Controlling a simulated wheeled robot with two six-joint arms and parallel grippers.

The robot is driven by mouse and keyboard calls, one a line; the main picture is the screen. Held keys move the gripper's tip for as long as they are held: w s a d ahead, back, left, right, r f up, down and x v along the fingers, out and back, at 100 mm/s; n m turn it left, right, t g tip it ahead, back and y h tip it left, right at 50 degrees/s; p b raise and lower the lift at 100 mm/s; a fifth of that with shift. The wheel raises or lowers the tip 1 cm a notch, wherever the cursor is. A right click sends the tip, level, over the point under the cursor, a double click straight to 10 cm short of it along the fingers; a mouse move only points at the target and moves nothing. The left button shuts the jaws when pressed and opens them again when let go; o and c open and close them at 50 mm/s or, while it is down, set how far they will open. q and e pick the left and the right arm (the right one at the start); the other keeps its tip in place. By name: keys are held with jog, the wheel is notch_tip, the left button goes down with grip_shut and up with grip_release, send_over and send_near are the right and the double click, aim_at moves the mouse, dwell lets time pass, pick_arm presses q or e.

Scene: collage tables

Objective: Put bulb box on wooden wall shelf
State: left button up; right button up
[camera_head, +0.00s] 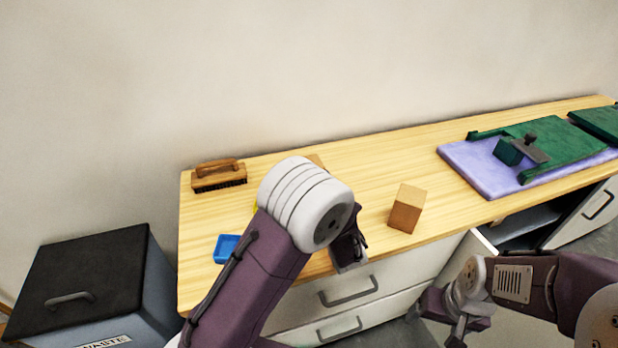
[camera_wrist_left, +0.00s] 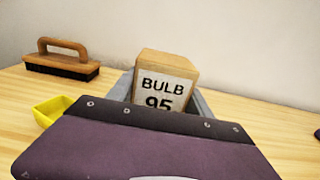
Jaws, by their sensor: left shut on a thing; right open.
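The bulb box (camera_wrist_left: 165,66), tan with a white label reading BULB 95, stands between the grey fingers of my left gripper (camera_wrist_left: 160,92) in the left wrist view. The left gripper is shut on it. In the head view my left wrist hides this gripper; a tan corner (camera_head: 316,160), likely the bulb box, shows behind it. I cannot tell whether the box touches the table. My right gripper (camera_head: 466,322) is open and empty, low in front of the table's cabinets. No wooden wall shelf is in view.
The wooden table (camera_head: 370,165) bears a brush (camera_head: 218,177), a blue bin (camera_head: 226,249), a yellow bin (camera_wrist_left: 52,109), a brown block (camera_head: 407,209) and a purple mat (camera_head: 475,170) with green pieces. A lidded waste bin (camera_head: 100,270) stands left. An open cabinet lies below right.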

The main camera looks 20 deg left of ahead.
pick_arm(q)
notch_tip(320, 180, up, 3)
jog(key=shift+f+p, duration=0.1)
jog(key=shift+p, duration=0.45)
jog(key=s+d+r+p, duration=0.1)
jog(key=d+r+p, duration=0.1)
jog(key=d, duration=0.3)
jog(key=s+d+r+p, duration=0.1)
jog(key=d+r, duration=0.3)
jog(key=d, duration=0.2)
jog(key=shift+s+d+p, duration=0.2)
jog(key=shift+s+p, duration=0.1)
jog(key=shift+p, duration=0.1)
